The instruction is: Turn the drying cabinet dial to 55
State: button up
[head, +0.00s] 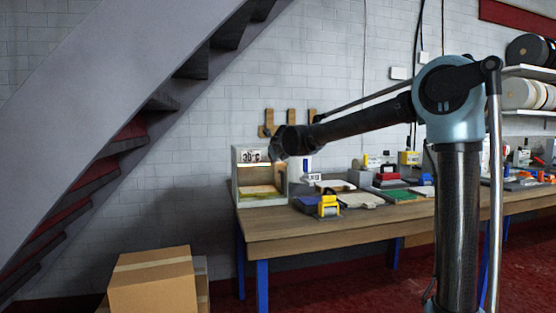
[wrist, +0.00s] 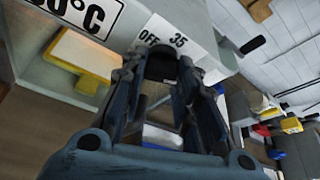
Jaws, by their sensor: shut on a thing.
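The drying cabinet (head: 236,180) is a pale, open-fronted box at the left end of the workbench, with a "30°C" sign (head: 250,156) on it. In the wrist view, a white scale plate (wrist: 178,32) on the cabinet shows "OFF" and "35"; other marks are hidden or out of view. The dark dial (wrist: 160,64) is just below these marks, between my fingertips. My gripper (wrist: 160,76) is shut on the dial. The dial's pointer cannot be made out. In the head view my gripper (head: 285,143) covers the cabinet's upper right front and hides the dial.
The workbench (head: 330,224) holds a yellow device (head: 328,206), a green mat (head: 398,196) and several small tools right of the cabinet. Cardboard boxes (head: 152,285) stand on the floor at left. A staircase (head: 90,110) slants overhead on the left.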

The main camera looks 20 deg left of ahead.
jog(key=shift+w+m, duration=0.1)
jog(key=shift+m, duration=0.2)
dwell(0.4)
jog(key=o, duration=1.1)
jog(key=shift+c, duration=0.2)
jog(key=v, duration=1.2)
jog(key=shift+w+d, duration=0.2)
jog(key=shift+r, duration=0.1)
